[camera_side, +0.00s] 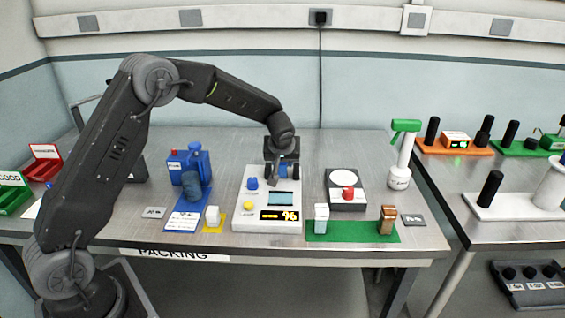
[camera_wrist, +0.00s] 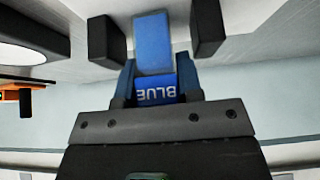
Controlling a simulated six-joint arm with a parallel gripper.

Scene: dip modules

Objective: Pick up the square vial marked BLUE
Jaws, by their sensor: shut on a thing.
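The square vial marked BLUE (camera_wrist: 154,45) shows in the wrist view as a bright blue block, with its label upside down in the picture. My gripper (camera_wrist: 156,82) is shut on it, one finger on each side of the labelled part. In the side view my gripper (camera_side: 283,150) is low over the back right of the white instrument (camera_side: 240,215). The vial is hard to make out there among the dark parts, and I cannot tell whether its lower end is clear of the surface.
Two dark blocks flank the vial in the wrist view. A round-plated device (camera_side: 343,204) with a red piece stands right of the instrument. A green mat (camera_side: 350,236) holds a white and a brown vial.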

